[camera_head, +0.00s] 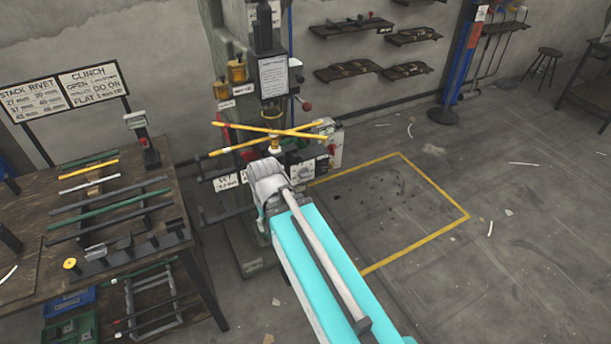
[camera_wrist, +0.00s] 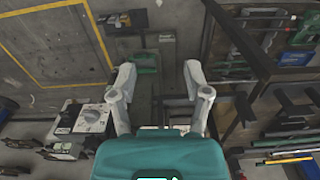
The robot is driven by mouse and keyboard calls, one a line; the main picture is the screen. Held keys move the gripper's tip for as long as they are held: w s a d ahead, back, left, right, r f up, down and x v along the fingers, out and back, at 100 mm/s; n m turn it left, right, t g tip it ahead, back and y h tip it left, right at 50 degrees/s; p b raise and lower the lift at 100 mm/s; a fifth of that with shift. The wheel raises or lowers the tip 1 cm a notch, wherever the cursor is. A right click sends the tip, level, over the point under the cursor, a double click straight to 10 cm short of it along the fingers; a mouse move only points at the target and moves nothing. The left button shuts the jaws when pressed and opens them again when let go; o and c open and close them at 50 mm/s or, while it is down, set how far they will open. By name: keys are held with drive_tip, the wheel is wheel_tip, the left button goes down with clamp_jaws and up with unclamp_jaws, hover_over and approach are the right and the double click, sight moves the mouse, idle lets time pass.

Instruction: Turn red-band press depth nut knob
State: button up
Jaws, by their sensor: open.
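The press (camera_head: 229,55) is a tall grey-green machine at the top centre of the head view. A placard (camera_head: 273,77) hangs on its dark front. Crossed yellow bars (camera_head: 290,132) with red parts stand across its lower front, and a red-knobbed lever (camera_head: 306,105) is at its right. I cannot tell which part is the depth nut knob, nor make out a clear red band. My arm's end overlaps the lower press in the head view and hides part of it. My gripper (camera_wrist: 158,73) is open and empty in the wrist view, fingers wide apart.
A workbench (camera_head: 186,232) with rods and tools stands at the left. A pale control box (camera_head: 334,146) sits at the press's right; a pale dial box (camera_wrist: 90,118) shows left of my fingers.

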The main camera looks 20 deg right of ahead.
drive_tip(key=o, duration=0.4)
drive_tip(key=shift+w+d+f+b, duration=0.15)
drive_tip(key=shift+f+b, duration=0.15)
drive_tip(key=shift+c, duration=0.2)
drive_tip(key=m+t+y+b, duration=0.1)
drive_tip(key=t+y+b, duration=0.1)
drive_tip(key=t+b, duration=1.4)
approach(307, 175)
wheel_tip(307, 175, up, 3)
drive_tip(key=s+g+b, duration=0.3)
drive_tip(key=shift+w+r+t+h, duration=0.1)
drive_tip(key=shift+r+t+h, duration=0.15)
drive_tip(key=shift+t+h, duration=0.05)
drive_tip(key=b+x, duration=0.5)
drive_tip(key=x, duration=0.9)
